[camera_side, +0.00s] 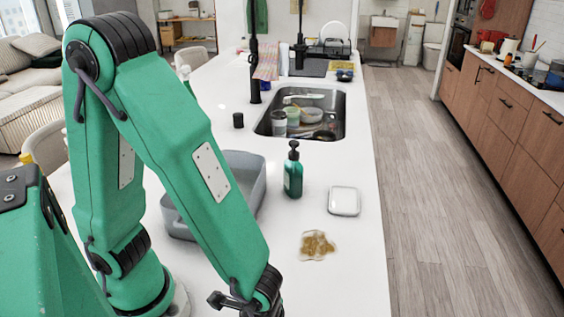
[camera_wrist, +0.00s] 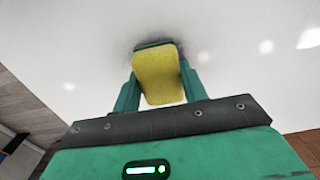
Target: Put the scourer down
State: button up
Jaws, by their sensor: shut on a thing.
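The scourer (camera_wrist: 158,78) is a yellow sponge block with a dark green layer along its far edge. It shows in the wrist view between the two green fingers of my gripper (camera_wrist: 158,88), which is shut on it. A dark shadow on the white counter (camera_wrist: 75,50) surrounds the scourer's far end, so it is close to the surface; I cannot tell whether it touches. In the side view my arm reaches down to the bottom edge, and the fingers and scourer are out of frame.
On the white island stand a grey tub (camera_side: 245,180), partly behind my arm, a green soap bottle (camera_side: 293,175) and a small white square dish (camera_side: 344,201). A brownish spill (camera_side: 316,245) lies nearer. The sink (camera_side: 333,98) holds dishes. The counter right of my arm's end is clear.

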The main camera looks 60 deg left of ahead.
jog(key=shift+f, duration=0.15)
jog(key=o, duration=1)
notch_tip(320, 180, up, 12)
dwell(0.8)
dwell(0.5)
